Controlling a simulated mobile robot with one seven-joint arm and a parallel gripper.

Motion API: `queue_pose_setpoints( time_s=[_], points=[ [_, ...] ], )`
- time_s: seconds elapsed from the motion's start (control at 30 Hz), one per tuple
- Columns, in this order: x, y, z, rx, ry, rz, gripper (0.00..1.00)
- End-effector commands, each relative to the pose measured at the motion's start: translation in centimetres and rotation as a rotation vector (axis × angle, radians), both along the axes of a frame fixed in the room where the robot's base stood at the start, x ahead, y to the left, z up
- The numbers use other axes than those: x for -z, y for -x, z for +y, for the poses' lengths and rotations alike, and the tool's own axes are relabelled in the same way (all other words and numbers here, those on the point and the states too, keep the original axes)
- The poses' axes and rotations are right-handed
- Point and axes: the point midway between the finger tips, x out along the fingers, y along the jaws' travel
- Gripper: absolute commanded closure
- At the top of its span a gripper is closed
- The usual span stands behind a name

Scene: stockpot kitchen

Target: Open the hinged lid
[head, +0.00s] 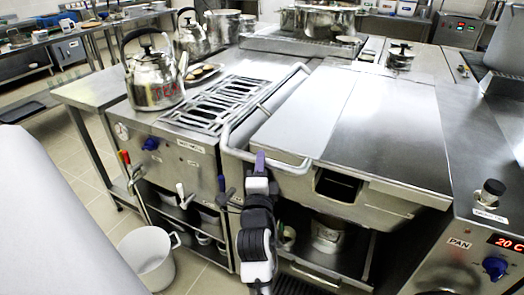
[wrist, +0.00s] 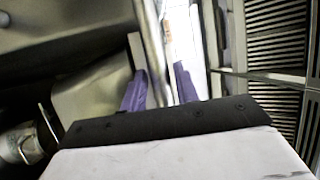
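The hinged lid (head: 375,115) is a wide, flat steel cover on the pan unit in the middle of the head view. It lies down, closed. A pale tubular bar handle (head: 238,122) runs along its left side and bends around the front left corner. My gripper (head: 260,160) is at the front stretch of this bar, its purple fingers pointing up. In the wrist view, the bar (wrist: 152,40) passes between the two spread purple fingers (wrist: 160,88). The fingers look open around it; I cannot tell whether either touches it.
A steel kettle (head: 155,80) stands left of the lid beside a burner grate (head: 218,103). Large pots (head: 325,20) stand behind. A control panel (head: 470,255) is at the front right. A white bucket (head: 147,262) stands on the floor at left. Shelves lie below the unit.

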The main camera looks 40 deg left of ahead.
Motion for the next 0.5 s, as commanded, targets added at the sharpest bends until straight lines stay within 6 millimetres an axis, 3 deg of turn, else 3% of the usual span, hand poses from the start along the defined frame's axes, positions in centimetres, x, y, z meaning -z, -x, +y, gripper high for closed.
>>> queue_pose_setpoints(
  time_s=[0.2, 0.5],
  points=[
    [-0.6, -2.2, 1.7, 0.000, 0.000, 0.000, 0.70],
    [-0.6, -2.8, 2.1, -0.001, 0.000, 0.000, 0.70]
  ],
)
